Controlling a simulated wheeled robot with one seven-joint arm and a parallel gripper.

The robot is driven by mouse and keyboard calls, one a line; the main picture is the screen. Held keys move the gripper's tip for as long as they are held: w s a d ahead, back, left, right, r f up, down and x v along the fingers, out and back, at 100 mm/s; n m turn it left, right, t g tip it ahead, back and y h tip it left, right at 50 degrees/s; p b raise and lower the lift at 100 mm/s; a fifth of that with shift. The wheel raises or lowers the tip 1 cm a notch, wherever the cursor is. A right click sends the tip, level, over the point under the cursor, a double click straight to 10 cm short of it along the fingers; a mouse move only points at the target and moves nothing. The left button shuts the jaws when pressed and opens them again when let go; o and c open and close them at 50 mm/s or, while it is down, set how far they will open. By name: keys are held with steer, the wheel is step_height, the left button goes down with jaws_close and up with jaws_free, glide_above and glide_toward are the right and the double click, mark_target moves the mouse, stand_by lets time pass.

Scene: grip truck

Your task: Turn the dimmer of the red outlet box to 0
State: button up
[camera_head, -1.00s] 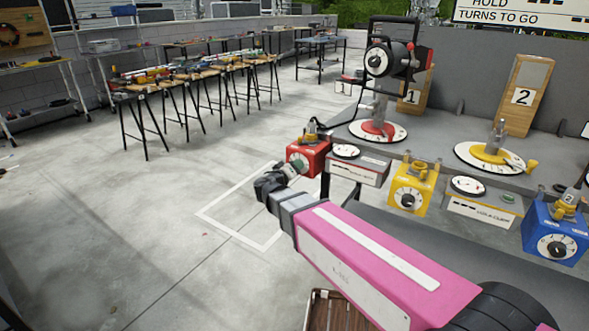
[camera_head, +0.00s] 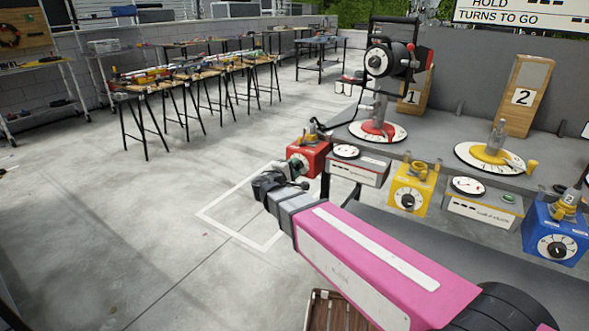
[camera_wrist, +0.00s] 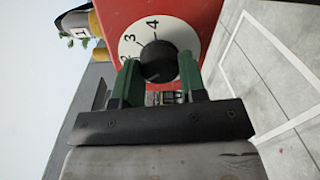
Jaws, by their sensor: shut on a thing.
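The red outlet box (camera_head: 317,149) stands at the left end of the bench in the head view. It fills the top of the wrist view (camera_wrist: 203,14), tilted there. Its black dimmer knob (camera_wrist: 158,62) sits on a white dial (camera_wrist: 130,46), on which the numbers 2, 3 and 4 show. The knob's pointer setting cannot be read. My gripper (camera_wrist: 160,70) has its green fingers on either side of the knob and is shut on it. In the head view my gripper (camera_head: 297,166) is at the box's front, and my wrist partly hides the dial.
A yellow outlet box (camera_head: 425,178) and a blue outlet box (camera_head: 571,224) stand further right along the bench (camera_head: 450,136). A white gauge unit (camera_head: 372,172) is just right of the red box.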

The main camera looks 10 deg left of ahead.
steer(key=shift+n+h, duration=0.3)
steer(key=shift+n, duration=3.8)
steer(key=o, duration=0.9)
steer(key=shift+s+a, duration=0.1)
steer(key=v, duration=1)
steer(key=shift+s+a+f, duration=0.1)
steer(key=shift+s+f, duration=0.05)
steer(key=shift+s, duration=0.15)
